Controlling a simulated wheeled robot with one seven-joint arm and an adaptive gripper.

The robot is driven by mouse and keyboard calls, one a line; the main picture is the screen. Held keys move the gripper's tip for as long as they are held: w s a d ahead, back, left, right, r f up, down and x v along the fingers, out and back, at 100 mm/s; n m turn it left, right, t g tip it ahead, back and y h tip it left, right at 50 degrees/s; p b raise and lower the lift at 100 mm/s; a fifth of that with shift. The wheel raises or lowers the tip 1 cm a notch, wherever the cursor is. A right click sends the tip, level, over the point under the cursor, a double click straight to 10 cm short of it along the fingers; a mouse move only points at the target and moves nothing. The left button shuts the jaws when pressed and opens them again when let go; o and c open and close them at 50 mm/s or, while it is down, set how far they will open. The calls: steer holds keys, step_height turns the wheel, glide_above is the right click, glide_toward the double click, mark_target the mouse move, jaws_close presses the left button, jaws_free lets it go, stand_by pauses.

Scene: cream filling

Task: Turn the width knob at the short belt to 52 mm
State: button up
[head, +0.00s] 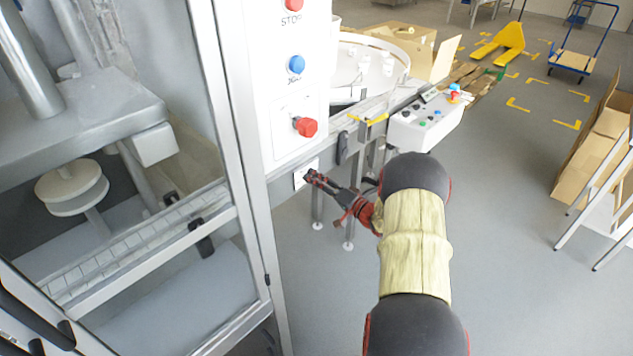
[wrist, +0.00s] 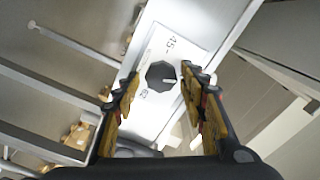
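The width knob (wrist: 161,75) is a dark, many-sided knob on a white scale plate (wrist: 172,45) in the wrist view. Printed marks show on the plate, one looking like 45; I cannot read the set value surely. My gripper (wrist: 160,74) is open, with one finger on each side of the knob in the picture and gaps showing between fingers and knob. In the head view my gripper (head: 314,178) is at the white plate (head: 299,176) below the belt's side rail, and it hides the knob there.
A machine cabinet with a glazed door (head: 240,150) stands close on the left. Above the plate is a panel with a blue button (head: 296,64) and a red knob (head: 305,126). A control box (head: 428,120) and belt legs (head: 348,215) stand behind my gripper.

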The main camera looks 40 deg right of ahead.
steer(key=shift+o, duration=0.6)
steer(key=shift+s, duration=0.1)
steer(key=s+d, duration=0.1)
steer(key=s, duration=1)
steer(key=shift+s, duration=0.35)
steer(key=shift+r, duration=0.1)
